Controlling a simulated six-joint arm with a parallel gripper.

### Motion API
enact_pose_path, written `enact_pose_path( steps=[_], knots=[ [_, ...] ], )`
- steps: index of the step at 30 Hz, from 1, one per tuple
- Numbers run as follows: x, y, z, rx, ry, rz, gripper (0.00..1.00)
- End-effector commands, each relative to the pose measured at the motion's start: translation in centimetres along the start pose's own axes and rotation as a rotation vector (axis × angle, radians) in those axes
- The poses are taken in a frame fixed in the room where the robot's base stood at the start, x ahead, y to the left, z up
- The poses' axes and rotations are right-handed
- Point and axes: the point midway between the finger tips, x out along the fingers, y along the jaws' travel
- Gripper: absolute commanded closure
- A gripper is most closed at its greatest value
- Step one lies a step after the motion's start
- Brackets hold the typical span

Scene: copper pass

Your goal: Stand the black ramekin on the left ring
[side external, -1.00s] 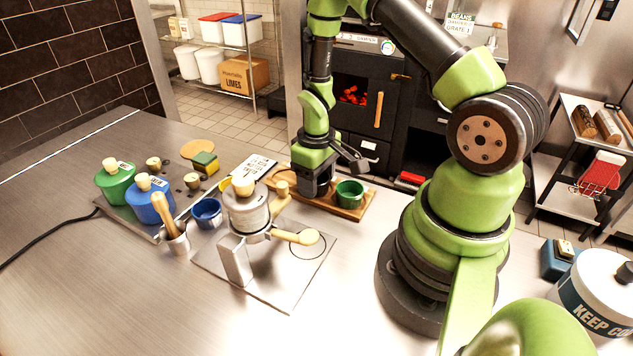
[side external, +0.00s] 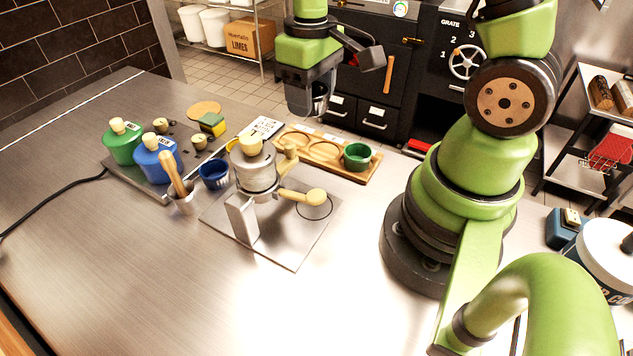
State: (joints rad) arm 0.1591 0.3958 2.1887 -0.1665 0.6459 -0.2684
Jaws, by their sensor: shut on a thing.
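My gripper (side external: 309,108) is raised in the air above and behind the wooden board. It is shut on the black ramekin (side external: 314,98), which shows only as a dark shape between the fingers. A thin black ring (side external: 331,213) is marked on the right part of a square metal plate (side external: 291,250). No ring shows on the plate's left part, where a metal press with a cream knob and handle (side external: 256,172) stands and hides some of the surface.
The wooden board (side external: 374,173) has empty round recesses and a green ramekin (side external: 357,157) at its right end. A blue ramekin (side external: 214,175) stands left of the press. Green and blue canisters (side external: 157,160) stand on a tray further left. The front counter is clear.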

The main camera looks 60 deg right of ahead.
Motion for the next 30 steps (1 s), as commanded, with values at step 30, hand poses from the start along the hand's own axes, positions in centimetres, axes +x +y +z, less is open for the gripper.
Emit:
enact_pose_path(
  steps=[30],
  knots=[
    [9.2,-6.2,4.6,-0.055,-0.009,0.001,0.69]
  ],
)
